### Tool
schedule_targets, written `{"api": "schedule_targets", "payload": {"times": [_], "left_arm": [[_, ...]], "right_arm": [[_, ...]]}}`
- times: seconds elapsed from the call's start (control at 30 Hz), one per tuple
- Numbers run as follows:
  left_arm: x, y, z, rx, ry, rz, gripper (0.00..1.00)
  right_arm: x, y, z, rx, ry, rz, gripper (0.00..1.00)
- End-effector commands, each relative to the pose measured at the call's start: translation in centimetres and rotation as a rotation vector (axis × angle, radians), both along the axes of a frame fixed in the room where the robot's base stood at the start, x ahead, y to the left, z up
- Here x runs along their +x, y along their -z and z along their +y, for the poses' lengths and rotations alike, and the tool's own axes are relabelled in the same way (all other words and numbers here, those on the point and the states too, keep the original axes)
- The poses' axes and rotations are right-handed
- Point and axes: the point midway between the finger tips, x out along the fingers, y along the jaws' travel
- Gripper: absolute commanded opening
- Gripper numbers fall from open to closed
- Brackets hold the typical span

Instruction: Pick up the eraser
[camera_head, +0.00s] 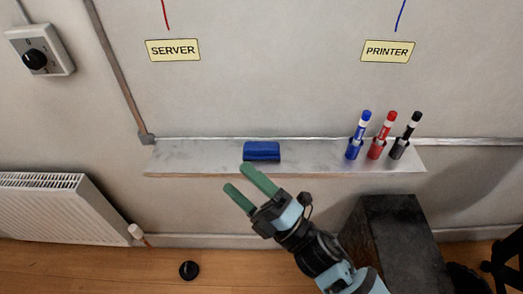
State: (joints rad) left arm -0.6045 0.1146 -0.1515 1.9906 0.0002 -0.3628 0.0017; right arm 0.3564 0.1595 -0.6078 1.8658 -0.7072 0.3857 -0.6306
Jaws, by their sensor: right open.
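The blue eraser (262,151) lies on the narrow marker ledge (195,158) under the whiteboard, left of the ledge's middle. My right gripper (244,181) comes up from the lower right with two green fingers. Its fingers are apart with nothing between them. In the picture the fingertips are just below and left of the eraser, apart from it. My left gripper does not show.
A dark box (390,235) stands below right. A radiator (62,208) is at the left. The ledge between eraser and markers is clear.

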Motion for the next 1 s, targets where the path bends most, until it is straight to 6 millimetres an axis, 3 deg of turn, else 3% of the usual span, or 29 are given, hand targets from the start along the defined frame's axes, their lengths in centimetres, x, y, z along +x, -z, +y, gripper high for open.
{"api": "schedule_targets", "payload": {"times": [0.1,0.27,0.4,0.57,0.77,0.97,1.0], "left_arm": [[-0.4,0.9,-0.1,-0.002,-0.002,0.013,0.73],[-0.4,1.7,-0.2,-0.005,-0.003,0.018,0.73],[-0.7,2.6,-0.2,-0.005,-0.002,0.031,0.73],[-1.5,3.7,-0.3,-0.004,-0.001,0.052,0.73],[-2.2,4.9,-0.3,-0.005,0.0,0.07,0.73],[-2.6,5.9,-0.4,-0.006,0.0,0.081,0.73],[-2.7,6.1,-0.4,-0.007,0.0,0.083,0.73]], "right_arm": [[-1.3,-3.1,3.8,-0.132,-0.095,-0.359,1.0],[-4.1,-4.8,7.6,-0.301,-0.216,-0.843,1.0],[-6.1,-4.1,9.8,-0.443,-0.329,-1.266,1.0],[-6.8,-1.6,10.4,-0.603,-0.478,-1.743,1.0],[-3.9,2.1,8.7,-0.812,-0.726,-2.298,1.0],[2.4,3.2,4.3,-1.047,-1.09,-2.751,1.0],[3.9,3.0,3.2,1.026,1.101,2.641,1.0]]}}
